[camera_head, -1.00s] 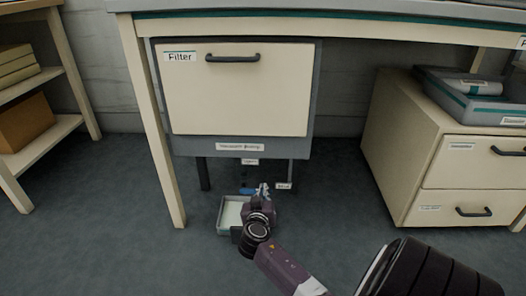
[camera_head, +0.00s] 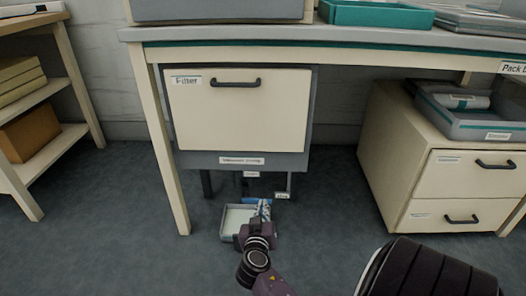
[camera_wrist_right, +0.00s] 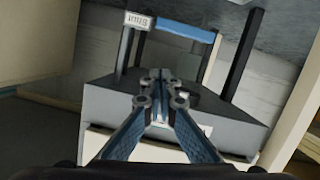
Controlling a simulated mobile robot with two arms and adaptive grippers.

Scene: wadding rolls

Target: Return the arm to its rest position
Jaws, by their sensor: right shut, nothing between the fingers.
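My right gripper (camera_head: 264,210) is low, under the white filter cabinet (camera_head: 240,110) in the head view, over the right part of a small shallow tray (camera_head: 230,222) on the floor. In the right wrist view the gripper (camera_wrist_right: 161,80) has its fingertips together with nothing between them. A blue bar (camera_wrist_right: 186,29) with a small label beside it (camera_wrist_right: 138,19) shows beyond the fingers. My left gripper is not in either view.
The desk (camera_head: 400,42) spans above, with its leg (camera_head: 165,150) left of my arm. A drawer unit (camera_head: 450,190) stands right, a shelf with boxes (camera_head: 42,140) left. A teal tray (camera_head: 375,14) lies on the desk. Floor (camera_head: 110,240) is clear at left.

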